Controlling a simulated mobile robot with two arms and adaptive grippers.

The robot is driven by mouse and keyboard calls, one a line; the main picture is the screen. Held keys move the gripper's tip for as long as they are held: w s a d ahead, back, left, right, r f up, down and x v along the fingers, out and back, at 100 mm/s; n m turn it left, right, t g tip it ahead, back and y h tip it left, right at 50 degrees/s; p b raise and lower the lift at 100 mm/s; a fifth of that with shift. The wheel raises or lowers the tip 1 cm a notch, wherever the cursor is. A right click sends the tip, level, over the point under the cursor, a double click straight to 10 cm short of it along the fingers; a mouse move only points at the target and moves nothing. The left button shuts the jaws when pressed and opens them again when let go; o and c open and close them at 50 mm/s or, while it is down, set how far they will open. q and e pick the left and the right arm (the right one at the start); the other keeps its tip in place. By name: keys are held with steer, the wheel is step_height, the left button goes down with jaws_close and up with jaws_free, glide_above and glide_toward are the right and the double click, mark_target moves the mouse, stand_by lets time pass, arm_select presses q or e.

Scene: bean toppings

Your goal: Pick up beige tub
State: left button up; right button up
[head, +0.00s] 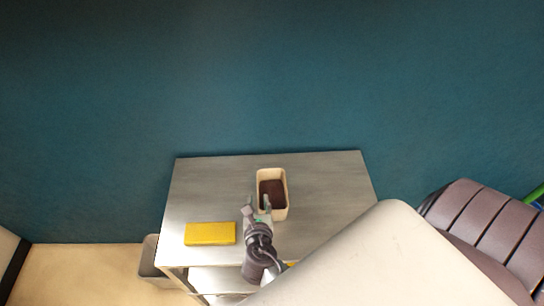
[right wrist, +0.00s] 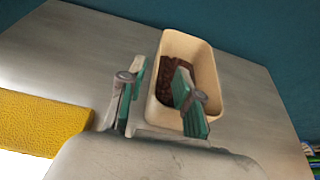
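The beige tub (head: 286,198) stands upright on the metal table, with dark brown contents inside. It also shows in the right wrist view (right wrist: 208,60). My right gripper (head: 257,206) is at the tub's near left side with its fingers apart. In the right wrist view my right gripper (right wrist: 160,95) has one finger outside the tub's left wall and the other over or inside the tub's opening. The wall lies between the fingers, with a visible gap. The tub's near end is partly hidden by the gripper. My left gripper is not in view.
The metal table (head: 325,180) has bare room to the right of and behind the tub. A yellow block (head: 210,234) lies left of my right gripper. A teal wall (head: 270,90) rises behind the table. A grey bin (head: 149,257) stands at the table's lower left.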

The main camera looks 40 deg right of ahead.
steer(key=shift+x, duration=1.1)
steer(key=b+x, duration=0.3)
steer(key=x, duration=0.1)
steer(key=shift+w, duration=0.1)
steer(key=shift+w+d+f, duration=0.1)
steer(key=shift+w+d, duration=0.05)
steer(key=shift+w, duration=0.1)
steer(key=shift+s, duration=0.1)
jaws_close()
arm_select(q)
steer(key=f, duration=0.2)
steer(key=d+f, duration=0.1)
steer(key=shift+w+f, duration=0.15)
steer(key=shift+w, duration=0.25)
